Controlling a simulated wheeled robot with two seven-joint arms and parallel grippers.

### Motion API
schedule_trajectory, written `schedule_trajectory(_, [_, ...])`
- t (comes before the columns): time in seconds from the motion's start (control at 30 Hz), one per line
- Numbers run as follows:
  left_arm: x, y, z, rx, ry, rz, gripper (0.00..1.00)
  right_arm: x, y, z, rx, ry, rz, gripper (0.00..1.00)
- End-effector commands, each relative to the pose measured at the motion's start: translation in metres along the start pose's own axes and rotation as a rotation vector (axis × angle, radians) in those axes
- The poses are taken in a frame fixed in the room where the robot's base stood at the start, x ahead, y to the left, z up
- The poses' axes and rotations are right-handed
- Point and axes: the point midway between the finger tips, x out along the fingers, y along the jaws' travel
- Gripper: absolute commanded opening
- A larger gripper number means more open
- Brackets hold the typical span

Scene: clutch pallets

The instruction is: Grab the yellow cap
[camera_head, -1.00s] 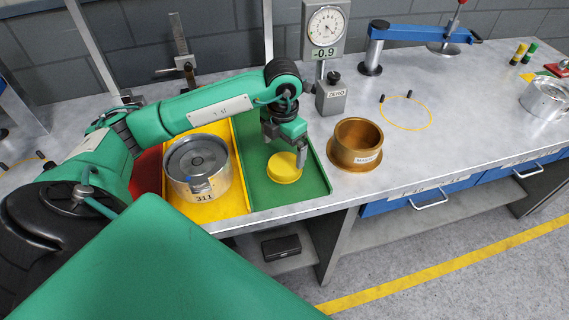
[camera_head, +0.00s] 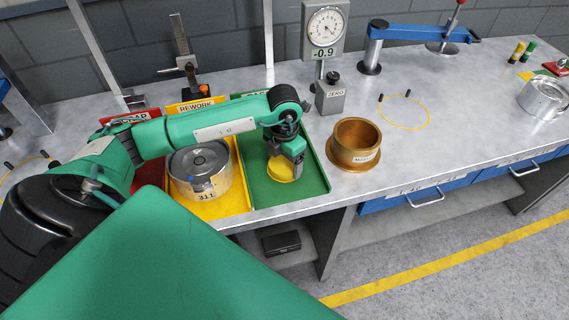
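The yellow cap (camera_head: 280,171) lies on the green tray (camera_head: 262,191), a flat round piece partly covered by my gripper. My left gripper (camera_head: 296,168) points down at the cap's right edge, its fingers in front of or against the rim. Whether the fingers touch the cap or are closed on it cannot be told. My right gripper is not in view.
A metal cylinder marked 311 (camera_head: 202,170) stands in the yellow rework tray (camera_head: 232,203), left of the green one. A brass ring (camera_head: 356,141) stands to the right. A dial gauge (camera_head: 325,30) on its stand is behind.

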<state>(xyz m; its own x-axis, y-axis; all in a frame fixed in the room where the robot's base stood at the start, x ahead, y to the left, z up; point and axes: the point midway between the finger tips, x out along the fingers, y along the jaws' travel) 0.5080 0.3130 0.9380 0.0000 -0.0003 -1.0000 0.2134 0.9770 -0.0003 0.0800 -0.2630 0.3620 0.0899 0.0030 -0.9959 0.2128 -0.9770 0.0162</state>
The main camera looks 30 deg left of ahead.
Motion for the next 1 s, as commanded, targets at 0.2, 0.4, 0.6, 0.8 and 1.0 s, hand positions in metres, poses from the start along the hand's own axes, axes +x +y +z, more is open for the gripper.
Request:
schedule_trajectory(0.2, [0.000,0.000,0.000,0.000,0.000,0.000,0.58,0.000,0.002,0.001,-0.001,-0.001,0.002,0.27])
schedule_trajectory(0.4, [-0.006,0.000,0.000,0.000,-0.001,0.000,0.58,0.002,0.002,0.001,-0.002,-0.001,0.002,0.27])
schedule_trajectory(0.6, [-0.032,0.001,0.001,0.001,-0.005,0.002,0.58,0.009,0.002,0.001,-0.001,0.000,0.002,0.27])
schedule_trajectory(0.8, [-0.088,0.000,0.002,0.001,-0.009,0.002,0.58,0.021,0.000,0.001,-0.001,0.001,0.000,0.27])
schedule_trajectory(1.0, [-0.147,0.000,0.001,0.001,-0.008,0.002,0.58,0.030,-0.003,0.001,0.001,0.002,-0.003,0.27])
